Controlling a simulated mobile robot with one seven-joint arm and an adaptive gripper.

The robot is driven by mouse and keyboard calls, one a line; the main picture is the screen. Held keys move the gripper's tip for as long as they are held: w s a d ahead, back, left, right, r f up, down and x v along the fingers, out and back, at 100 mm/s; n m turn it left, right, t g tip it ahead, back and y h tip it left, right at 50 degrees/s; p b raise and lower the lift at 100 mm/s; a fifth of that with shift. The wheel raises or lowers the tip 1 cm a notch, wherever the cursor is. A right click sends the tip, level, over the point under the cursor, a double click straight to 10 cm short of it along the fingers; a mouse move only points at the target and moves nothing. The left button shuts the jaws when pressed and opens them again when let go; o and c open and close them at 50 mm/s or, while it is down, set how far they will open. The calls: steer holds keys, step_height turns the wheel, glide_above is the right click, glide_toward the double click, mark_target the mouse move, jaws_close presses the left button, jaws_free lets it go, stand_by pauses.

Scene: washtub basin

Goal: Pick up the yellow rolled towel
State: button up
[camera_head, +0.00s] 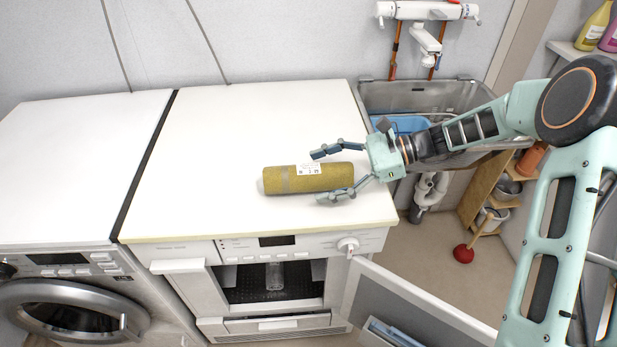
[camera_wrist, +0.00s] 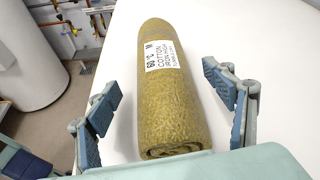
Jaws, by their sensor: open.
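The yellow rolled towel (camera_head: 290,179) lies on its side on the white top (camera_head: 220,130) of the right-hand appliance, near its front right. It is olive-yellow with a white printed label. My gripper (camera_head: 331,174) is open at the towel's right end, with one finger on the far side and one on the near side. In the wrist view the towel (camera_wrist: 172,110) lies lengthwise between the two open fingers of my gripper (camera_wrist: 160,108), with its rolled end toward the palm. Gaps show between the towel and both fingers there.
A metal basin (camera_head: 375,97) with a blue item (camera_head: 408,124) inside stands right of the appliance, below a wall tap (camera_head: 425,38). The appliance's front door (camera_head: 415,305) hangs open. A washing machine (camera_head: 70,262) stands at left. The white top around the towel is clear.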

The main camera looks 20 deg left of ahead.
mark_target(308, 178)
steer(key=x, duration=0.3)
steer(key=shift+s+a+f, duration=0.1)
steer(key=shift+a+f, duration=0.05)
steer(key=shift+a, duration=0.2)
steer(key=c, duration=1.4)
steer(key=shift+o, duration=0.2)
